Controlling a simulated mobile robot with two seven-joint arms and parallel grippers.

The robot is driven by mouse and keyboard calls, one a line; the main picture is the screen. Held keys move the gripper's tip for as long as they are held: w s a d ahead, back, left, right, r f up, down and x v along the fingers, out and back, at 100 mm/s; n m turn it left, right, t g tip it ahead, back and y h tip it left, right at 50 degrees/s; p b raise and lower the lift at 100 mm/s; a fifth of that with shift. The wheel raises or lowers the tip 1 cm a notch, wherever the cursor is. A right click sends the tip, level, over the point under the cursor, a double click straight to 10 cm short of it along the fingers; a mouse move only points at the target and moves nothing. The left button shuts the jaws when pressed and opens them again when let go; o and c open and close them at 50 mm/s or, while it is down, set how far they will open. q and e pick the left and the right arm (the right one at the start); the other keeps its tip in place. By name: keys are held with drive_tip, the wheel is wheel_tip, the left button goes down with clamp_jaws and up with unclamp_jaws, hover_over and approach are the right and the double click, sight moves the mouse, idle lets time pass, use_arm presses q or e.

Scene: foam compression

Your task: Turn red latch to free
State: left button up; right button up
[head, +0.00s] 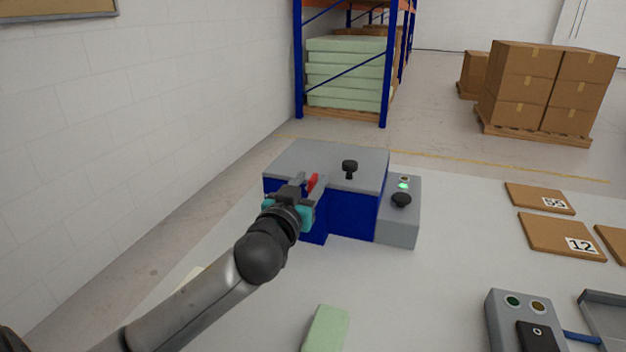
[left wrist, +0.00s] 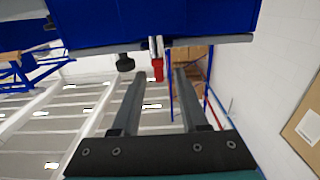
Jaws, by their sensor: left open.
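The red latch (head: 314,182) is at the front edge of the grey lid of a blue box (head: 353,213). In the left wrist view the red latch (left wrist: 158,70) shows beyond the fingertips, below a pale bracket. My left gripper (head: 298,187) is at the front left of the box, close to the latch. In the left wrist view my left gripper (left wrist: 161,77) has its two fingers apart, with nothing between them. The latch lies just past the fingertips; I cannot tell whether they touch it. My right gripper is not in view.
A black knob (head: 350,168) stands on the lid. A grey control box (head: 399,222) with a green light and black button adjoins the right side. A green foam block (head: 326,329) lies at the front. Cardboard sheets (head: 560,235) lie at right. The middle of the table is clear.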

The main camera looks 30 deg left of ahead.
use_arm(q)
drive_tip(key=shift+x, duration=1.15)
clamp_jaws()
